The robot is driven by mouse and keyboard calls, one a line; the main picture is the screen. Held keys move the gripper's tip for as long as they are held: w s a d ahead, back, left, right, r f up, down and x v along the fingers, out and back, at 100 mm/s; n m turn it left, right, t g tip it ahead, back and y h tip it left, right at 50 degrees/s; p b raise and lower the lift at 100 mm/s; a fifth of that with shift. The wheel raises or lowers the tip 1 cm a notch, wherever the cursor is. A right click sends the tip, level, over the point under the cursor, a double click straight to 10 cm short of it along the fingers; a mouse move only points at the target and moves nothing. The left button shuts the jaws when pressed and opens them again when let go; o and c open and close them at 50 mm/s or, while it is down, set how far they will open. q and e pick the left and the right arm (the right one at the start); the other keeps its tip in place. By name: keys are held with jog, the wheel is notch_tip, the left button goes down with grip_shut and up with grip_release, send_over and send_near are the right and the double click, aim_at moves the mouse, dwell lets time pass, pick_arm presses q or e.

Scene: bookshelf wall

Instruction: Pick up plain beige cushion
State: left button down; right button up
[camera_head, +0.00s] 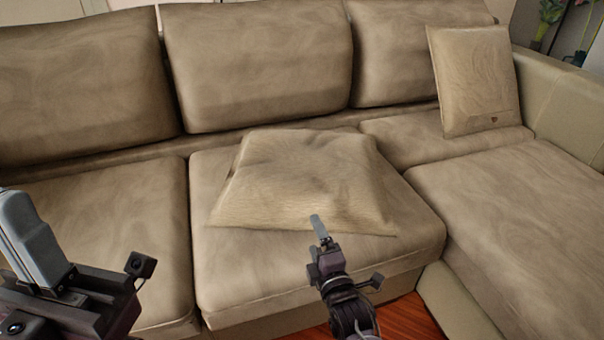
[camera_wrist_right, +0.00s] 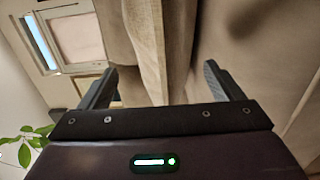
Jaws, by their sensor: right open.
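A plain beige cushion (camera_head: 290,175) lies flat on the middle seat of the sofa in the head view. My right gripper (camera_head: 318,226) is at its front edge, overlapping that edge in the picture; I cannot tell if they touch. In the right wrist view my right gripper (camera_wrist_right: 160,82) has its two fingers wide apart, with beige fabric beyond and between them. My left gripper (camera_head: 30,240) is at the left edge of the head view, away from the cushion and partly cut off; its opening does not show.
A second beige cushion (camera_head: 474,80) with a small dark mark leans upright in the sofa's right corner. The beige sofa (camera_head: 95,220) has large back cushions behind and a chaise (camera_head: 520,215) at right. Reddish wood floor (camera_head: 405,318) shows at the bottom.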

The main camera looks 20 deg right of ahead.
aim_at(304, 212)
jog(key=w+b, duration=0.3)
jog(key=w, duration=0.4)
jog(key=shift+c, duration=0.5)
